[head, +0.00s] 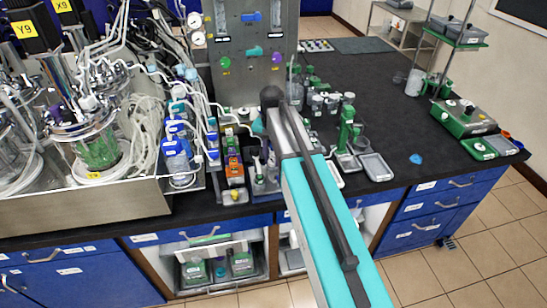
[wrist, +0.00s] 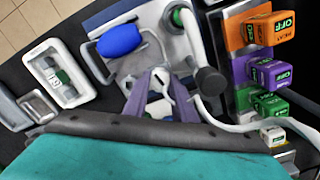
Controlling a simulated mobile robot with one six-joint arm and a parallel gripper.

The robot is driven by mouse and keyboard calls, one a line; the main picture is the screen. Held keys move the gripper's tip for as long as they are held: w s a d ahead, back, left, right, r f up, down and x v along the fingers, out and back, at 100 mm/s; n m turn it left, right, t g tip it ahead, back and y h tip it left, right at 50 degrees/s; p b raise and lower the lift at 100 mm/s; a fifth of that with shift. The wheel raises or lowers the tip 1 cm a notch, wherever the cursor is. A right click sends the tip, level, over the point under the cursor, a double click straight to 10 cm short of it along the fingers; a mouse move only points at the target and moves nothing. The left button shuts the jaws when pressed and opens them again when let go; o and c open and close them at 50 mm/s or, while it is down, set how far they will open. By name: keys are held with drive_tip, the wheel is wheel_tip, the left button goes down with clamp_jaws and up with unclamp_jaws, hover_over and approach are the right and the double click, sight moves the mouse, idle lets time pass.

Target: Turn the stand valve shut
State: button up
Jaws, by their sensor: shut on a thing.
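My gripper (wrist: 159,78) shows in the wrist view as two purple fingers that slope together over a pale stand plate (wrist: 133,68). It is shut on a small white piece, which I take to be the stand valve (wrist: 161,86). The fingers and the piece's small size hide its exact shape and handle angle. In the head view my arm covers most of the gripper and the valve.
Orange, purple and green labelled blocks (wrist: 268,75) stand close on the right. A dark round knob (wrist: 209,81) and white tubes are near the fingers. White trays (wrist: 56,77) lie to the left.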

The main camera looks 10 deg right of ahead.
sight(272, 160)
drive_tip(key=shift+a+m, duration=0.1)
drive_tip(key=shift+m, duration=1.1)
drive_tip(key=o, duration=1)
drive_tip(key=shift+o, duration=0.2)
drive_tip(key=shift+r, duration=0.15)
wheel_tip(272, 160, up, 14)
drive_tip(key=b, duration=0.3)
drive_tip(key=shift+f, duration=0.25)
drive_tip(key=shift+s, duration=0.1)
